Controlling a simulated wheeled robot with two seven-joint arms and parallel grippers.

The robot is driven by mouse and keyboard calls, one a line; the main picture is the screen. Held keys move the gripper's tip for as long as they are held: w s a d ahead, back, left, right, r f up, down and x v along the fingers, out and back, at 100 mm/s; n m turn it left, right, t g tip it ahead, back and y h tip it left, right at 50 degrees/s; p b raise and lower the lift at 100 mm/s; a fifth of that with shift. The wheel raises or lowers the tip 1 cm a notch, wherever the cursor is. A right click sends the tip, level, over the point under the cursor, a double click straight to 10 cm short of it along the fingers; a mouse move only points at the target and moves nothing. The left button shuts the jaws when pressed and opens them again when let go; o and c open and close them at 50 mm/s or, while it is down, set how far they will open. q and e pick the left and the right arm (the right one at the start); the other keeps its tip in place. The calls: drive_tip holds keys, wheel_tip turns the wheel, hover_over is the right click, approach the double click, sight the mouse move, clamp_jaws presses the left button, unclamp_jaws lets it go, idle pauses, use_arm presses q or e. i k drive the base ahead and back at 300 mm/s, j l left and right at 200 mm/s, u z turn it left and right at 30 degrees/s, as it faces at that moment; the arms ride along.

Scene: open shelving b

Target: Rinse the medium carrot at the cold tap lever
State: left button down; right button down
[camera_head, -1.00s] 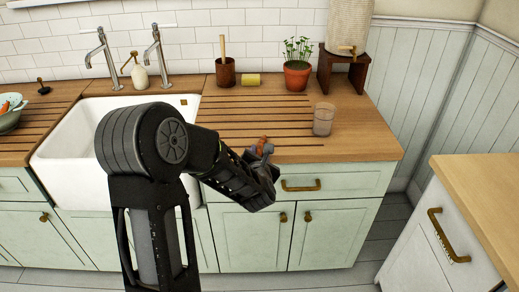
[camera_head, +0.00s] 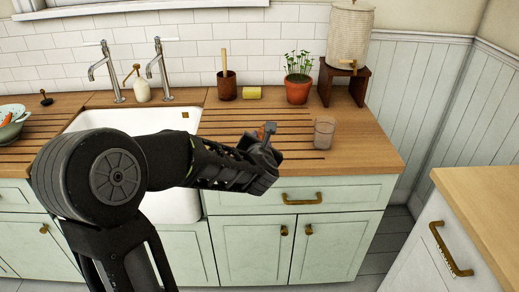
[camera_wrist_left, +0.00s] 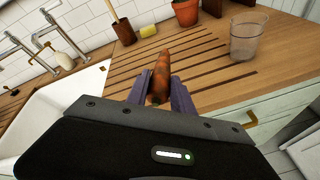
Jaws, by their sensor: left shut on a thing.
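My left gripper (camera_head: 264,134) is shut on a brownish-orange carrot (camera_wrist_left: 161,74), held over the grooved drainboard right of the sink. In the left wrist view the carrot lies between the two fingers (camera_wrist_left: 162,96) and points away from the wrist. In the head view it is mostly hidden. Two chrome taps stand behind the white sink (camera_head: 92,121), a left tap (camera_head: 105,70) and a right tap (camera_head: 160,66), each with a lever on top. I cannot tell which is cold. My right gripper is not in view.
A glass (camera_head: 324,132) stands close to the right of the gripper. Behind are a brush pot (camera_head: 227,90), a yellow sponge (camera_head: 251,93), a potted plant (camera_head: 298,88) and a soap bottle (camera_head: 141,90). A colander (camera_head: 12,130) with orange pieces stands far left.

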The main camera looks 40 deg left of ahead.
sight(158, 40)
drive_tip(key=k+j, duration=0.1)
drive_tip(key=j, duration=0.9)
drive_tip(key=k+j, duration=0.15)
drive_tip(key=j, duration=0.85)
drive_tip(key=k, duration=0.05)
